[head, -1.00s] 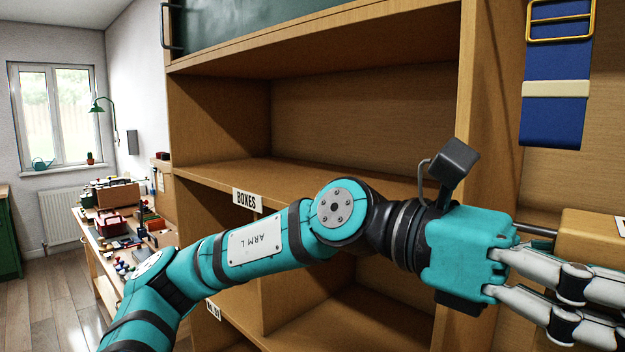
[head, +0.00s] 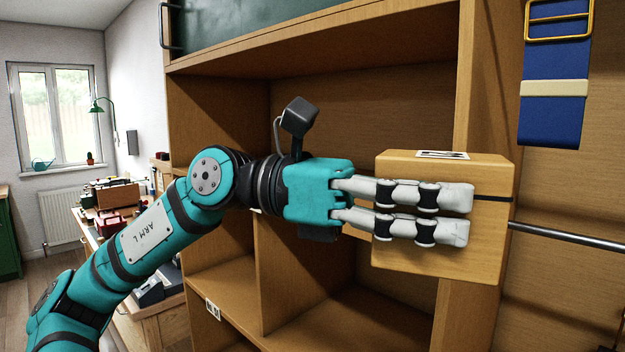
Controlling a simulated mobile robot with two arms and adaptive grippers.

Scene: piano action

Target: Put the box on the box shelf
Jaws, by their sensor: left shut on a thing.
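The box (head: 490,258) is a light wooden block with a dark line across its side and a white label on top. My left gripper (head: 468,217) is shut on it; its pale fingers lie across the box's near face. The box is in front of the shelf unit's right upright, held in the air. The box shelf (head: 215,165) is the wooden compartment at the left and middle. Its "BOXES" label is hidden behind my left arm and hand. The part of the shelf I can see is empty. My right gripper is not in view.
A blue strap (head: 553,75) with a brass buckle hangs at the upper right, near a metal rod (head: 570,238). The tall upright (head: 483,75) borders the box shelf on the right. A cluttered workbench (head: 90,215) stands at the left.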

